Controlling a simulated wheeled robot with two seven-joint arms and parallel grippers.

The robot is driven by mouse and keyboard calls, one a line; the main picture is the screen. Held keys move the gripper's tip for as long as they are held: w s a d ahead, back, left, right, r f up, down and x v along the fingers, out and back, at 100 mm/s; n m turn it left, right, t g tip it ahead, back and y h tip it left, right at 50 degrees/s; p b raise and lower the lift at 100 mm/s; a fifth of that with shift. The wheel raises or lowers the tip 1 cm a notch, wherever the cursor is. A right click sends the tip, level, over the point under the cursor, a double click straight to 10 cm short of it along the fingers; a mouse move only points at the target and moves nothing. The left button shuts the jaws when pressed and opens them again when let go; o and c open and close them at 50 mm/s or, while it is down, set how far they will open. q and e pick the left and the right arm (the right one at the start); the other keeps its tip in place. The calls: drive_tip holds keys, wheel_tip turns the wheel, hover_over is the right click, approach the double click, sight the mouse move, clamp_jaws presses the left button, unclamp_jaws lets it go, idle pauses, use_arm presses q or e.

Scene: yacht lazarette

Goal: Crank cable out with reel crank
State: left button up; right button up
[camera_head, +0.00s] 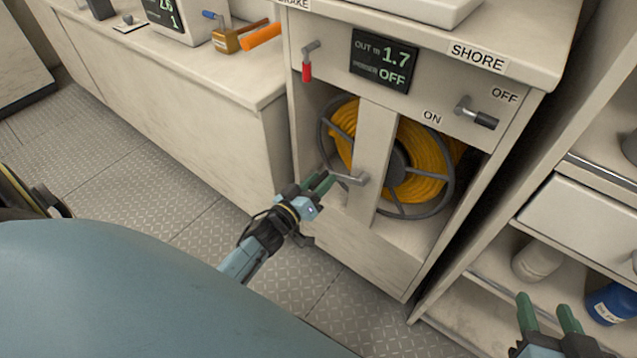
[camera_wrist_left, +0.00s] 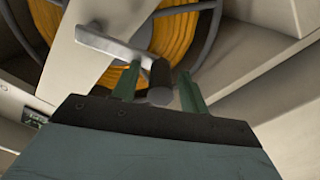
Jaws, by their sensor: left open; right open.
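The cable reel (camera_head: 410,160) with yellow cable sits in the open cabinet behind a vertical post; it also shows in the left wrist view (camera_wrist_left: 175,35). The reel crank (camera_head: 350,179) is a grey arm in front of the post. In the left wrist view the crank arm (camera_wrist_left: 105,42) ends in a dark handle (camera_wrist_left: 160,82). My left gripper (camera_head: 322,184) is at the crank. Its open green fingers (camera_wrist_left: 160,90) stand on either side of the handle, not closed on it. My right gripper (camera_head: 549,315) is open and empty at the lower right, by the shelves.
The panel display (camera_head: 384,61) reads OUT 1.7 and OFF. A red-handled brake lever (camera_head: 307,62) is at its left, a black-handled ON/OFF lever (camera_head: 477,113) at its right. Shelves hold a white bottle (camera_head: 537,262) and a blue container (camera_head: 611,303). The floor (camera_head: 150,170) at left is clear.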

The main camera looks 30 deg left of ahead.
use_arm(q)
clamp_jaws()
idle(0.3)
